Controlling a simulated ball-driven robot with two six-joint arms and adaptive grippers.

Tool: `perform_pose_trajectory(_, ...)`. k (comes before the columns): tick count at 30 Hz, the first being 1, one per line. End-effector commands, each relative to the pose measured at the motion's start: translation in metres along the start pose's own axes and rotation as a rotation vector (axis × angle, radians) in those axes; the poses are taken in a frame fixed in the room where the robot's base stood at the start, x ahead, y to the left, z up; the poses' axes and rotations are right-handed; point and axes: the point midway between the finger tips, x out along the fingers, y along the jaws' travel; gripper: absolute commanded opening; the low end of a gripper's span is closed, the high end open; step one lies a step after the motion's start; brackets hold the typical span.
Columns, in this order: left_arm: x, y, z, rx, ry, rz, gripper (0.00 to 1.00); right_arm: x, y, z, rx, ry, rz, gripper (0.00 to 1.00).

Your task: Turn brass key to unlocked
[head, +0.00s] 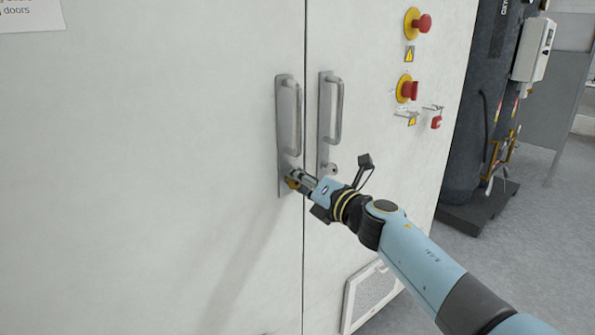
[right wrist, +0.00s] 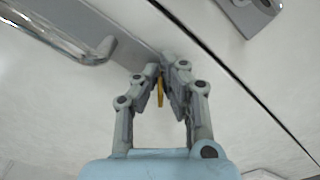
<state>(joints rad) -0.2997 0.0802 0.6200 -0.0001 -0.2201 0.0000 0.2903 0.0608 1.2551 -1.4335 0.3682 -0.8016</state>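The brass key (head: 292,184) is at the lock on the lower end of the left door's handle plate (head: 285,150). It also shows in the right wrist view as a thin yellow strip (right wrist: 160,92) between the fingers. My right gripper (head: 299,179) reaches the key from the right. In the right wrist view its fingers (right wrist: 166,72) are drawn close together on the key. The fingers hide part of the key and the lock face, so the key's exact angle is hard to tell. My left gripper is not in view.
The right door's handle (head: 332,110) and its lock (head: 332,169) are close to my right gripper. Red knobs on yellow discs (head: 412,23) (head: 404,89) and a small red padlock (head: 436,123) are at the upper right. A dark cylinder (head: 480,100) stands beyond the cabinet.

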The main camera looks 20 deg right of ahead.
Motion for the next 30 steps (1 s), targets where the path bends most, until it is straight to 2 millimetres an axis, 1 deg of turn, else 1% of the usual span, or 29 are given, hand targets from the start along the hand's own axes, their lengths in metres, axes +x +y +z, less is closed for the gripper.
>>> perform_pose_trajectory(1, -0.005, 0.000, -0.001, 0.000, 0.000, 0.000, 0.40, 0.000, 0.001, 0.002, 0.043, 0.000, -0.001, 0.00)
perform_pose_trajectory(3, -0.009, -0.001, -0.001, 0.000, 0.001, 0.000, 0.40, 0.000, 0.000, 0.002, 0.110, 0.000, -0.002, 0.00)
perform_pose_trajectory(12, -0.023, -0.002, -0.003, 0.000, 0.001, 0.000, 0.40, 0.000, -0.003, 0.001, 0.388, 0.000, -0.001, 0.00)
perform_pose_trajectory(18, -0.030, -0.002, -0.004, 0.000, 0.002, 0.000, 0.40, 0.000, -0.005, 0.000, 0.541, -0.001, -0.001, 0.00)
perform_pose_trajectory(24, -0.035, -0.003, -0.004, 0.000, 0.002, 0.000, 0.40, 0.000, -0.007, -0.002, 0.649, 0.000, -0.001, 0.00)
perform_pose_trajectory(30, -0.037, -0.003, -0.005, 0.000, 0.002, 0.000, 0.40, 0.000, -0.008, -0.002, 0.710, 0.000, 0.000, 0.00)
